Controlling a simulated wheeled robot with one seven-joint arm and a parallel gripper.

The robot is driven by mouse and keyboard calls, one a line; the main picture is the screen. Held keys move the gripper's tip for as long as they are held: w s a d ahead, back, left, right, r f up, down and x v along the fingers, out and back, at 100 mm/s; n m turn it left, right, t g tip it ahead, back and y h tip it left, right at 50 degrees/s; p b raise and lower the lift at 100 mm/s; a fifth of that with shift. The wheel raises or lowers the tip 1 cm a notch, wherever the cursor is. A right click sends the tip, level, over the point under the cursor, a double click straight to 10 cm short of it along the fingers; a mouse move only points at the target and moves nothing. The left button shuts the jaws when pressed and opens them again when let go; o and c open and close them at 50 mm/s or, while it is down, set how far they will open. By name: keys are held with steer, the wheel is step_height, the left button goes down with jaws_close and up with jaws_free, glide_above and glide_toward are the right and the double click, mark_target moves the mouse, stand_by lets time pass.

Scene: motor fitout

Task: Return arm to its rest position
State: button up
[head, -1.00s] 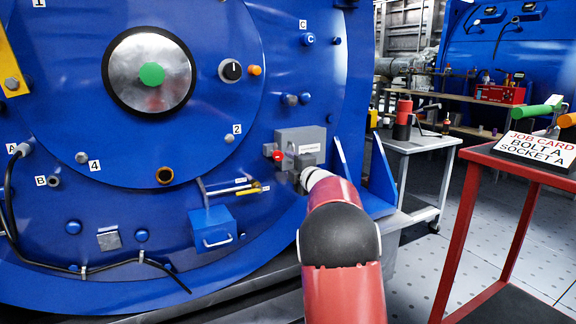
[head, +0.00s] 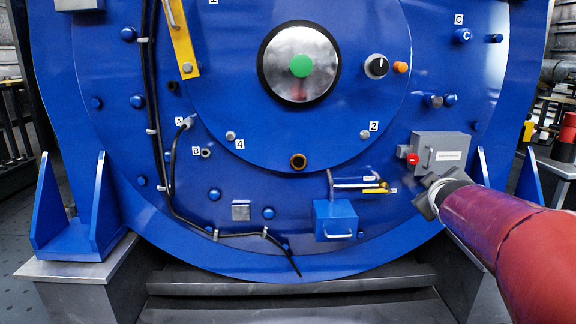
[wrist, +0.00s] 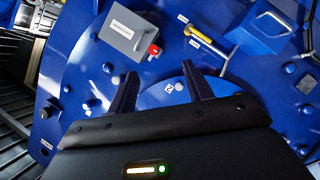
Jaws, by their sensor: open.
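My red arm (head: 500,225) reaches in from the lower right of the head view toward the blue motor face (head: 330,235). My gripper (head: 428,195) is at its end, below the grey box (head: 441,152) with the red knob. In the wrist view my gripper (wrist: 160,78) shows two dark fingers spread apart with nothing between them. The grey box (wrist: 128,36) and its red knob (wrist: 153,50) lie beyond the fingertips. I cannot tell how far the fingers are from the motor face.
A blue box with a handle (head: 335,220) and a yellow-handled lever (head: 375,189) sit left of my gripper. A black cable (head: 172,170) hangs down the left. Blue brackets (head: 100,210) stand at the motor's sides. A grey step (head: 290,285) runs below.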

steer(key=s+a+f+m+g+y, duration=0.1)
steer(key=s+a+f+m+g, duration=0.15)
steer(key=s+a+f, duration=0.55)
steer(key=s+a+f+m+g+y, duration=0.1)
steer(key=s+a+f+g+y, duration=0.2)
steer(key=s, duration=1)
steer(key=s+a+f+m+g, duration=0.25)
steer(key=s+a+f, duration=0.35)
steer(key=s, duration=0.4)
step_height(320, 180, up, 15)
steer(key=p, duration=1.3)
steer(key=shift+w+a+f, duration=0.15)
steer(key=shift+w+f, duration=0.05)
steer(key=shift+w, duration=0.05)
steer(key=shift+c, duration=0.3)
